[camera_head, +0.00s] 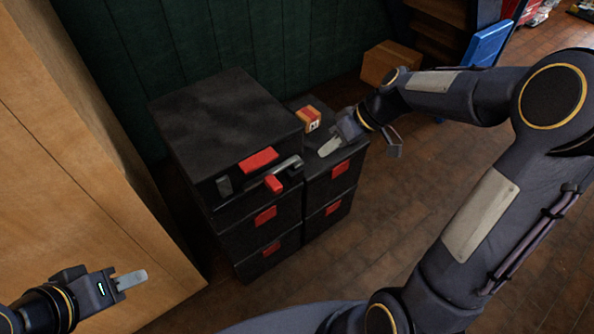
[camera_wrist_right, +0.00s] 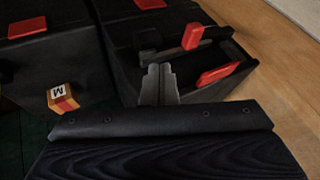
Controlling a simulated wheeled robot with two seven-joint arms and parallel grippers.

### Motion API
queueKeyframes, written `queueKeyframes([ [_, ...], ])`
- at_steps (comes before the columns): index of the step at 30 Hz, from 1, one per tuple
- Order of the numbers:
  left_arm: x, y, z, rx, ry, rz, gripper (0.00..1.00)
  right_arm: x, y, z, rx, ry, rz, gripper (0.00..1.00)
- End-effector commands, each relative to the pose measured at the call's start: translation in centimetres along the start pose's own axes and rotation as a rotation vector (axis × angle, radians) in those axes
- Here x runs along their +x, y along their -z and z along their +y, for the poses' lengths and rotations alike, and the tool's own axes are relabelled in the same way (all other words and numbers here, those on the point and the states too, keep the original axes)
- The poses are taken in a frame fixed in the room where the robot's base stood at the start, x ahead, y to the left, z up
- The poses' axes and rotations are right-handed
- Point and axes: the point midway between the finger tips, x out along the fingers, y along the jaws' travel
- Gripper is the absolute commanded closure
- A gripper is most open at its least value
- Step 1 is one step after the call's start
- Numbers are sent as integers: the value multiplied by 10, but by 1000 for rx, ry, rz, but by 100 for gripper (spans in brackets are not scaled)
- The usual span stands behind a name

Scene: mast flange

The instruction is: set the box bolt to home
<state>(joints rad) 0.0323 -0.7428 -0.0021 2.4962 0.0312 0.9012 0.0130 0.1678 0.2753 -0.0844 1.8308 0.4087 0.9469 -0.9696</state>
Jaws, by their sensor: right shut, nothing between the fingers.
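A black box (camera_head: 225,125) stands left of centre in the head view. On its upper front is the bolt, a grey bar (camera_head: 288,164) with a red knob (camera_head: 273,184) at its lower left end. In the right wrist view the red knob (camera_wrist_right: 193,36) stands up beyond my fingertips. My right gripper (camera_head: 328,148) is shut and empty, just right of the bolt and apart from it in the head view. Its fingers also show in the right wrist view (camera_wrist_right: 158,84). My left gripper (camera_head: 131,280) is at lower left, far from the box; its finger gap is hidden.
A lower black cabinet (camera_head: 340,165) adjoins the box on the right. An orange lettered block (camera_head: 308,119) sits on it, close to my right gripper. A wooden panel (camera_head: 70,150) stands at left. A cardboard box (camera_head: 390,62) is behind. The tiled floor in front is clear.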

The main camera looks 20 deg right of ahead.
Motion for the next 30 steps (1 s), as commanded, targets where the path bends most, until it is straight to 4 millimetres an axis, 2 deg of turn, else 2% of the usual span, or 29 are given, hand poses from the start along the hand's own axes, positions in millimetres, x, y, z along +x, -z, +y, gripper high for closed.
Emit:
queueKeyframes([
  [5, 4, -2, -2, 0, 0, 0, 64, 20, -1, 0, 0, 4, -3, 100],
  [17, 16, -8, -7, 0, 0, 0, 64, 104, -2, -1, -1, 3, -5, 100],
  [22, 14, -7, -6, 0, 0, 0, 64, 112, 0, -25, -3, 2, -2, 100],
  [30, 14, -7, -6, 0, 0, 0, 64, 118, 0, -36, 0, 0, 0, 100],
])
